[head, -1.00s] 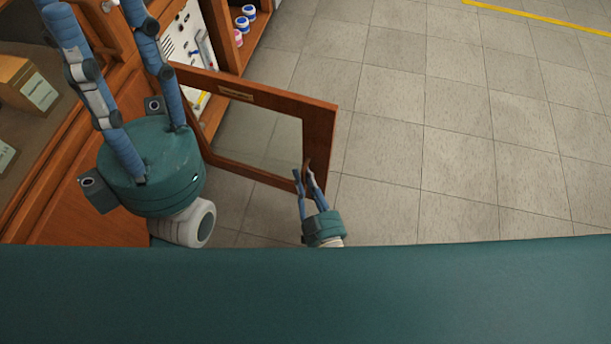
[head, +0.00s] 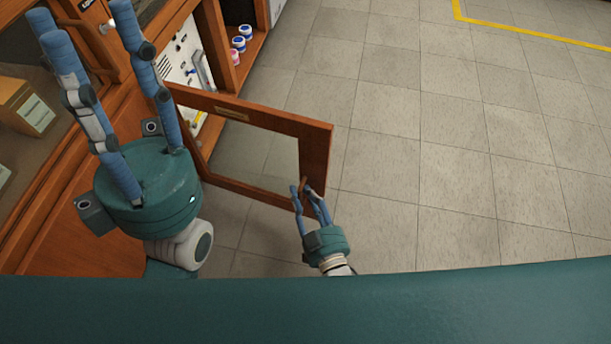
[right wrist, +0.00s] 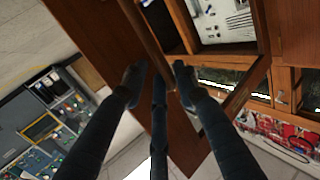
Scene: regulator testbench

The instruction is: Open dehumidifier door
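The dehumidifier door (head: 316,158) is a wooden frame with a clear pane, swung well out from the cabinet over the floor. A small label plate sits on its top rail. My right gripper (head: 302,187) is at the door's free edge, by a brown handle (right wrist: 150,50). In the right wrist view my right gripper (right wrist: 158,80) has its fingertips on both sides of the handle; whether they press on it is unclear. My left gripper (head: 95,25) is raised in front of the cabinet, with its long blue fingers apart and nothing visible between them.
The wooden cabinet (head: 95,235) fills the left side. Its open part shows a white panel (head: 183,60) and small jars (head: 240,45) on a shelf. A cardboard box (head: 25,105) stands behind glass. Tiled floor (head: 440,150) to the right is clear, with a yellow line.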

